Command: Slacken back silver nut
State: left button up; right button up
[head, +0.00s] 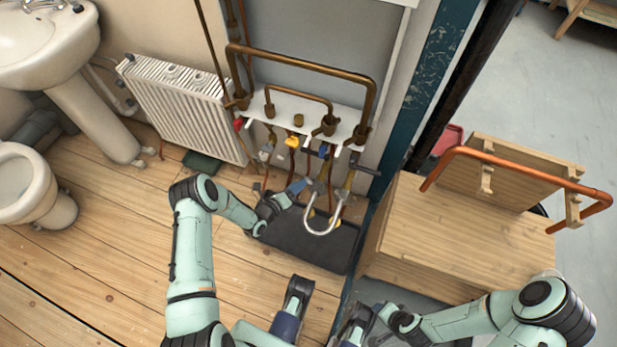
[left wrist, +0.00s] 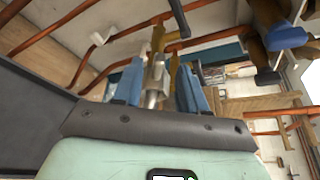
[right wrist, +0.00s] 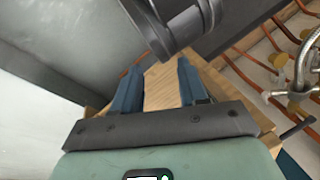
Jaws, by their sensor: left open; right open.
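In the head view, a silver U-shaped hose (head: 322,231) hangs below the pipe board, its two ends rising to valves. My left gripper (head: 303,183) is at the left end of this hose, below the board. In the left wrist view, a silver fitting (left wrist: 153,82) under a brass pipe stands between the open left fingers (left wrist: 157,88). I cannot tell which nut it is or whether the fingers touch it. My right gripper is low and near in the head view; in the right wrist view its fingers (right wrist: 158,88) are open and empty.
A white board (head: 283,108) carries brass pipes and several valves. A black tray (head: 318,245) lies below. A wooden bench (head: 450,245) with a copper pipe (head: 520,170) stands right. A radiator (head: 180,100) is left. Wooden floor is clear at lower left.

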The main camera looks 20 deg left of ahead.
aim_at(314, 186)
pick_arm(q)
jog(key=b+x, duration=0.1)
jog(key=x, duration=0.5)
jog(key=shift+w+b, duration=0.3)
jog(key=shift+b, duration=0.1)
pick_arm(e)
jog(key=shift+t+h, duration=0.3)
jog(key=shift+t, duration=0.2)
jog(key=w, duration=0.1)
jog(key=w+d+f, duration=0.1)
jog(key=w+f, duration=0.1)
jog(key=shift+w+d+f, duration=0.15)
jog(key=shift+d, duration=0.2)
pick_arm(q)
grip_shut()
